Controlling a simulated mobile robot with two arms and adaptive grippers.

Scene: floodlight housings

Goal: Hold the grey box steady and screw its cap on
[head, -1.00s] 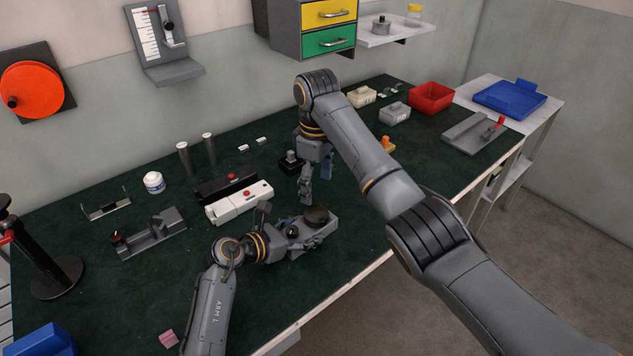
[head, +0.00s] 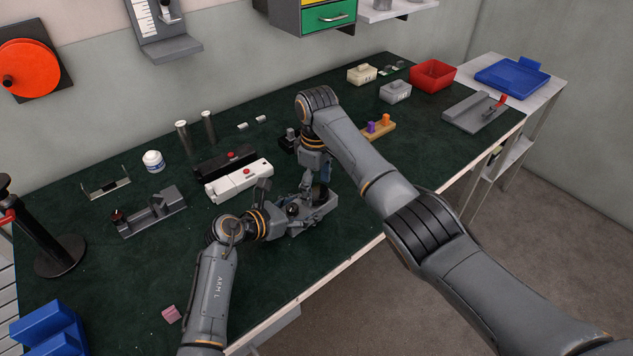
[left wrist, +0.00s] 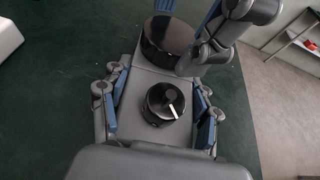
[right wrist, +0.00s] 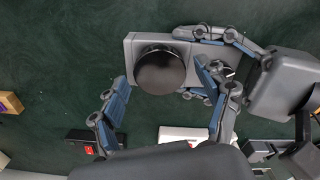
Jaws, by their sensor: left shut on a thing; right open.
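The grey box (head: 319,211) lies on the green mat near the table's front edge. My left gripper (head: 292,211) is shut on it, with a finger on either side, as the left wrist view (left wrist: 158,112) shows. A small black knob (left wrist: 165,103) with a white mark sits on the box between these fingers. The wide round black cap (right wrist: 160,70) is at the box's other end; I cannot tell whether it is threaded. My right gripper (right wrist: 168,92) is open over that end, its fingers on either side of the cap. In the head view it largely hides the cap.
Behind the box are a white case (head: 239,181) and a black case (head: 224,162) with red buttons. A stand with purple and orange pieces (head: 378,130) is right of my right gripper. A grey fixture (head: 150,212) stands at left. The mat in front of it is mostly clear.

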